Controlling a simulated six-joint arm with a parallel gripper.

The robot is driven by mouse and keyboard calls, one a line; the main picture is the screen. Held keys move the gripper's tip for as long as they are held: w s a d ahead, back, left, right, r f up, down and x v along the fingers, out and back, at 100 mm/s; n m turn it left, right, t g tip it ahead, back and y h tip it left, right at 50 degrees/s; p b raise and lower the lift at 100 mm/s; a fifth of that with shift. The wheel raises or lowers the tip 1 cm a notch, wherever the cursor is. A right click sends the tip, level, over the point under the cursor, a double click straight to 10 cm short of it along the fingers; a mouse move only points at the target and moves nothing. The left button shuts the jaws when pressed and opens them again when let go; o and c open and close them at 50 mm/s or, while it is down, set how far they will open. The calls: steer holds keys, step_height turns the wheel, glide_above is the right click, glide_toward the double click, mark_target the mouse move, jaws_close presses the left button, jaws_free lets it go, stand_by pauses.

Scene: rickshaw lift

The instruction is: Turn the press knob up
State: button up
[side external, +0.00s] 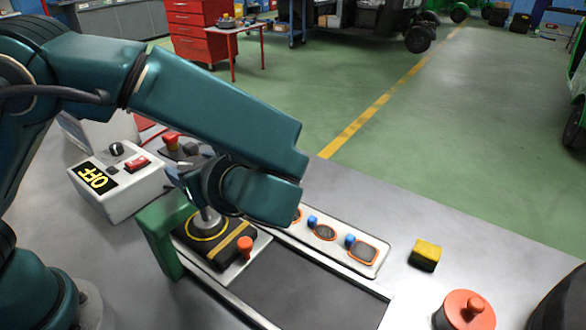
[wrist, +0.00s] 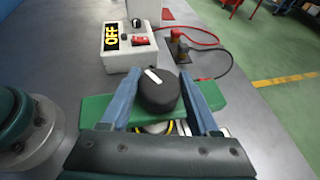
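The press knob (wrist: 158,94) is a round black knob with a white pointer bar, seen in the wrist view on top of the green press frame (wrist: 96,112). The bar points up and to the left in that picture. My gripper (wrist: 160,74) has one blue finger on each side of the knob. The fingers lie very close to its sides; I cannot tell whether they touch it. In the side view my arm's end covers the knob, while the press's green frame (side external: 165,250) shows below it.
A white control box (side external: 118,185) with an OFF label, a red switch and a small black dial stands left of the press.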

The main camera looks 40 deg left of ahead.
steer(key=c, duration=0.4)
steer(key=shift+o, duration=0.2)
steer(key=shift+n+g, duration=1.6)
steer(key=shift+g, duration=0.3)
steer(key=o, duration=1.3)
steer(key=shift+o, duration=0.2)
steer(key=shift+m+t, duration=0.4)
steer(key=shift+t, duration=0.1)
